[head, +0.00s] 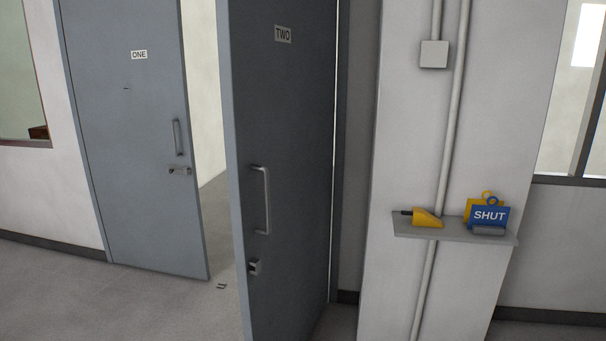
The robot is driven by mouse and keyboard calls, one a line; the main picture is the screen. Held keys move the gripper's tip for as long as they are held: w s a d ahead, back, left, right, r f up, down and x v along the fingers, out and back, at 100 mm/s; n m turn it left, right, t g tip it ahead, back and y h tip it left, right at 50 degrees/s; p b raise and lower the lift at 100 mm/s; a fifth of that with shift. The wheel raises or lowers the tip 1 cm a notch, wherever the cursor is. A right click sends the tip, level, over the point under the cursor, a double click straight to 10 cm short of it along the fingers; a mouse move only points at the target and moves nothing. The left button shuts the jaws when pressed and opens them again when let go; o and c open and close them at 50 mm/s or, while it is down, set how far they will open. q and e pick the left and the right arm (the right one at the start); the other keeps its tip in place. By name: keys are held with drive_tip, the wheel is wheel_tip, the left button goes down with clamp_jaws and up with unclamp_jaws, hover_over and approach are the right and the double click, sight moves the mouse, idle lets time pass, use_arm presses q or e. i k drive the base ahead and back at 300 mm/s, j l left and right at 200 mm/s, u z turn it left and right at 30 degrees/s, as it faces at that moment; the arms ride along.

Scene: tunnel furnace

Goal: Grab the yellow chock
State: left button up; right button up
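The yellow chock (427,218) is a small wedge with a dark piece at its left end. It rests on the left part of a narrow grey shelf (455,232) fixed to the white pillar, at the right of the head view. Neither of my grippers shows in this view, so I cannot see their state or where they are relative to the chock.
A blue SHUT sign (488,217) stands on the shelf's right, with a yellow sign (472,208) behind it. Door TWO (285,130) stands open left of the pillar. Door ONE (132,120) is farther left. A vertical pipe (452,120) passes behind the shelf.

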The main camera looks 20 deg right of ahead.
sight(419, 217)
drive_tip(key=i+l+z, duration=0.1)
drive_tip(key=z, duration=0.45)
drive_tip(key=i+l+z, duration=0.55)
drive_tip(key=i, duration=0.3)
drive_tip(key=i+z, duration=0.3)
drive_tip(key=i, duration=0.1)
